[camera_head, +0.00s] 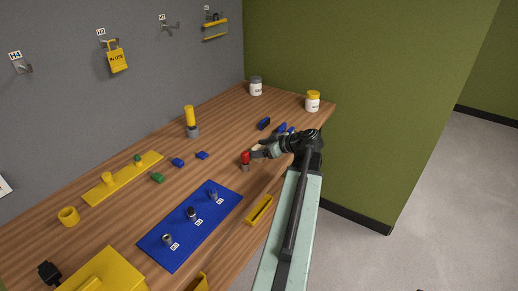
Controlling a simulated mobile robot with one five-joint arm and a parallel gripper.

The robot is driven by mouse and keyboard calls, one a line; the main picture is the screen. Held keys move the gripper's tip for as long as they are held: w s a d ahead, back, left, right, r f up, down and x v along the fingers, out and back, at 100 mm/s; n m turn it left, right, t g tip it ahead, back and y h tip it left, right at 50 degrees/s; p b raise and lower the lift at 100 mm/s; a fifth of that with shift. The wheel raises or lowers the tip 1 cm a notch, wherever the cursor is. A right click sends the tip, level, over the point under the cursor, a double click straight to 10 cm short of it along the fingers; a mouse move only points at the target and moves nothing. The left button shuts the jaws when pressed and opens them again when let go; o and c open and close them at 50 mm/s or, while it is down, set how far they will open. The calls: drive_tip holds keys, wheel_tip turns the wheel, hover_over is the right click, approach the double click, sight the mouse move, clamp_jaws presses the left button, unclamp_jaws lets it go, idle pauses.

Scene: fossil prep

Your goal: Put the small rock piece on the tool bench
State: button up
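The wooden bench (115,217) runs along the grey wall. My gripper (260,151) is over its right side, pointing left, just right of a small red-topped object (245,157). I cannot tell whether they touch. A small pale patch shows at the gripper's tip; it is too small to tell whether it is a finger or a rock piece. I cannot make out a rock piece for certain anywhere. Whether the fingers are open or shut is too small to see.
A blue mat (163,250) with several small grey parts lies in front. A yellow strip (126,180), a yellow-topped cylinder (190,118), blue blocks and a yellow tray (260,209) stand around. Hooks line the wall.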

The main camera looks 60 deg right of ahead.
drive_tip(key=shift+r+p, duration=0.35)
drive_tip(key=p+v, duration=0.5)
drive_tip(key=v, duration=0.7)
drive_tip(key=shift+f, duration=0.2)
